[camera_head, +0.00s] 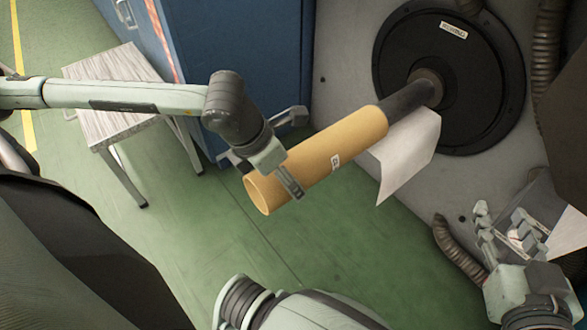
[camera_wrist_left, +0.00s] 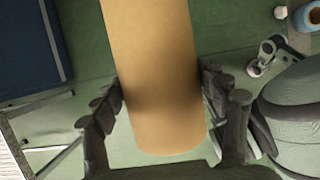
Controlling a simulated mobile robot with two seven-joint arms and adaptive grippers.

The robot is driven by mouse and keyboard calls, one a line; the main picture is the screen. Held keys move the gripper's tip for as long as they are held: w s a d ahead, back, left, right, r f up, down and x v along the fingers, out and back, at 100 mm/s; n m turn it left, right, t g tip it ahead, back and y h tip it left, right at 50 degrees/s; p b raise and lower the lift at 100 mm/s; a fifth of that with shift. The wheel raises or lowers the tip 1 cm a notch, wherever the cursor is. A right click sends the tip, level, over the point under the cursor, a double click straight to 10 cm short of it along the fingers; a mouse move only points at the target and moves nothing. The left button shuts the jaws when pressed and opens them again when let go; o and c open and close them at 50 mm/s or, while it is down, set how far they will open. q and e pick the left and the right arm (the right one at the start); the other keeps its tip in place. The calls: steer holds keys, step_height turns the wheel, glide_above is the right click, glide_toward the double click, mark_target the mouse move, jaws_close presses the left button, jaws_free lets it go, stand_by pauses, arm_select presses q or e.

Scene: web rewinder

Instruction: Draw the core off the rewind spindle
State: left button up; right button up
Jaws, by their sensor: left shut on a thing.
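The core, a tan cardboard tube (camera_head: 345,145) with a small white label, slants across the middle of the head view. Its near end is open and free. The dark rewind spindle (camera_head: 408,97) runs into its far end, with a bare length showing between core and disc; how deep it reaches inside is hidden. My left gripper (camera_head: 293,150) is shut around the core close to its near end. In the left wrist view its fingers flank the core (camera_wrist_left: 155,60) on both sides. My right gripper (camera_head: 501,212) is open and empty at the lower right, apart from the core.
A large black disc (camera_head: 480,90) backs the spindle on a grey panel. A white sheet (camera_head: 408,160) hangs behind the core. A blue cabinet (camera_head: 245,60) and small wooden-topped table (camera_head: 105,85) stand left. Green floor (camera_head: 340,245) below is clear. Hoses flank the panel.

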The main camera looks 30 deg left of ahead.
arm_select(q)
steer(key=shift+s+a+f+b, duration=0.1)
steer(key=shift+s+a+b, duration=0.2)
steer(key=shift+s, duration=0.35)
steer(key=shift+s+a+b, duration=0.2)
steer(key=shift+s+b, duration=0.1)
steer(key=shift+s, duration=0.3)
steer(key=s+p, duration=0.2)
steer(key=s+a+p, duration=0.1)
steer(key=shift+s+r+p, duration=0.1)
steer(key=shift+r+p, duration=0.3)
steer(key=shift+s+a+f+p, duration=0.1)
steer(key=shift+s+a+p, duration=0.1)
steer(key=shift+s+p, duration=0.25)
steer(key=shift+s+a+f+p, duration=0.1)
steer(key=shift+s+a+p, duration=0.05)
steer(key=shift+s+p, duration=0.25)
steer(key=shift+s, duration=0.1)
steer(key=shift+f, duration=0.1)
